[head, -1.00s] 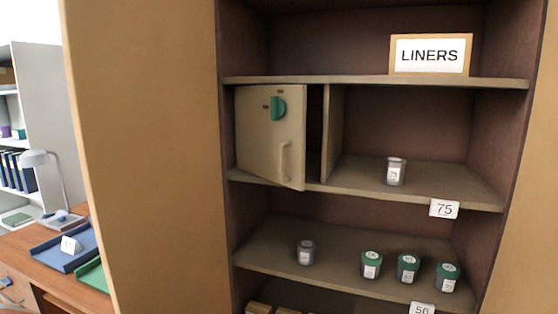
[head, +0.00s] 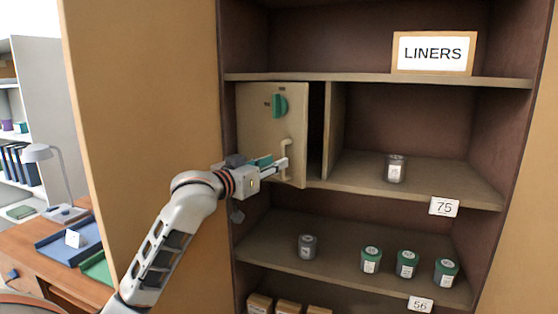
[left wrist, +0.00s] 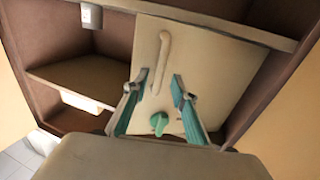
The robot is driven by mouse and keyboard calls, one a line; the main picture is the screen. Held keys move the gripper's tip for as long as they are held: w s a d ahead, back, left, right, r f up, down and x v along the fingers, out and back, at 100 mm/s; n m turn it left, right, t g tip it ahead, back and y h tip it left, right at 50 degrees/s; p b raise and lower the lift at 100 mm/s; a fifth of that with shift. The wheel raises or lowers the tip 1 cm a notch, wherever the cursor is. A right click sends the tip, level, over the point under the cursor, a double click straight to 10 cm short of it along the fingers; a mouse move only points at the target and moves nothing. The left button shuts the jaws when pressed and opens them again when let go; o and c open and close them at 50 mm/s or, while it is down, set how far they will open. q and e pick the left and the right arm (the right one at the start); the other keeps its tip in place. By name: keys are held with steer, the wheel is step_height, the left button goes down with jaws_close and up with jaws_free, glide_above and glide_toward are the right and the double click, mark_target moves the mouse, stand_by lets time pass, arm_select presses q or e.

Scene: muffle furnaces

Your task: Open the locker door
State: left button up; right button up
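The locker door (head: 262,118) is a beige panel on the cabinet's middle shelf. It stands ajar, with its right edge swung out and a dark gap beside it. It has a green knob (head: 280,105) near the top and a pale vertical bar handle (head: 288,146) at the lower right. My left gripper (head: 284,165) is at the handle's lower end. In the left wrist view its teal fingers are spread open (left wrist: 157,86), with the handle (left wrist: 163,55) ahead and roughly between them. I cannot tell whether they touch it. My right gripper is not in view.
A divider (head: 332,130) stands right of the locker, and a grey jar (head: 396,168) sits on that shelf. Several jars stand on the shelf below (head: 330,265). The cabinet's left panel (head: 145,110) is close to my arm.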

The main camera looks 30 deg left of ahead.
arm_select(q)
steer(key=shift+w+d, duration=0.1)
steer(key=shift+w, duration=1.35)
jaws_close()
steer(key=shift+f, duration=0.1)
